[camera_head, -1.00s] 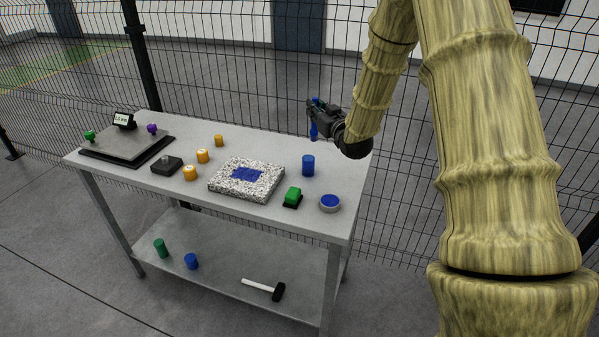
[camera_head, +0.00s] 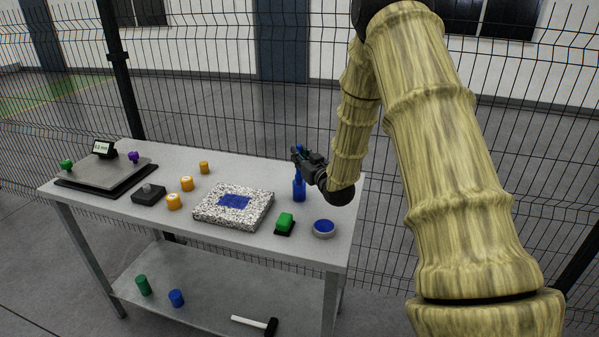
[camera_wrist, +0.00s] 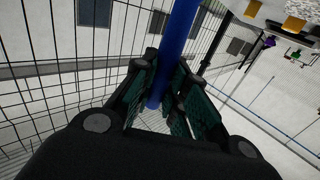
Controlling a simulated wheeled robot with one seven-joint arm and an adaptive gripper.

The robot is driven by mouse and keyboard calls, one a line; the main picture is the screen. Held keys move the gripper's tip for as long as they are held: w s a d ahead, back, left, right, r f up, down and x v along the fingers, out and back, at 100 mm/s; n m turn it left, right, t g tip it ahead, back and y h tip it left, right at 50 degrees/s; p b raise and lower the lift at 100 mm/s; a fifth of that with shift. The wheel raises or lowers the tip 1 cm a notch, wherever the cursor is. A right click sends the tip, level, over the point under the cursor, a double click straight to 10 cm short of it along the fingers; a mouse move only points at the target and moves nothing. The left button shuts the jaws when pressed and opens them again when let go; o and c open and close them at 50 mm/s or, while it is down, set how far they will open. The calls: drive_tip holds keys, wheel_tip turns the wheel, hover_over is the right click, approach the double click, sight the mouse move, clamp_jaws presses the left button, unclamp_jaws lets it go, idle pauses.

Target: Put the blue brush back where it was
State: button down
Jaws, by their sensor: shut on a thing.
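My gripper (camera_head: 302,156) is shut on the blue brush, which shows as a long blue handle (camera_wrist: 172,50) between the fingers in the wrist view. In the head view my gripper is above the right back part of the table, and the brush (camera_head: 299,178) hangs upright below it. The brush's lower end meets the top of the blue cylindrical holder (camera_head: 299,194) on the table. I cannot tell how far inside the holder it is. The fingers hide part of the brush.
A speckled block (camera_head: 210,211) with a blue patch lies mid-table. A green-topped block (camera_head: 285,221) and a round dish with blue inside (camera_head: 324,228) stand in front of the holder. Orange cylinders (camera_head: 187,184) and a scale-like plate (camera_head: 105,172) are left. Wire fencing stands behind.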

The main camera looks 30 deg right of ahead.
drive_tip(key=shift+s+f, duration=0.15)
drive_tip(key=shift+f, duration=0.65)
drive_tip(key=shift+f+p, duration=0.6)
drive_tip(key=shift+f, duration=1.2)
drive_tip(key=shift+f, duration=0.1)
drive_tip(key=c, duration=1.4)
unclamp_jaws()
drive_tip(key=shift+c, duration=0.2)
drive_tip(key=s+a+b, duration=0.1)
drive_tip(key=s+b, duration=0.3)
drive_tip(key=s, duration=0.8)
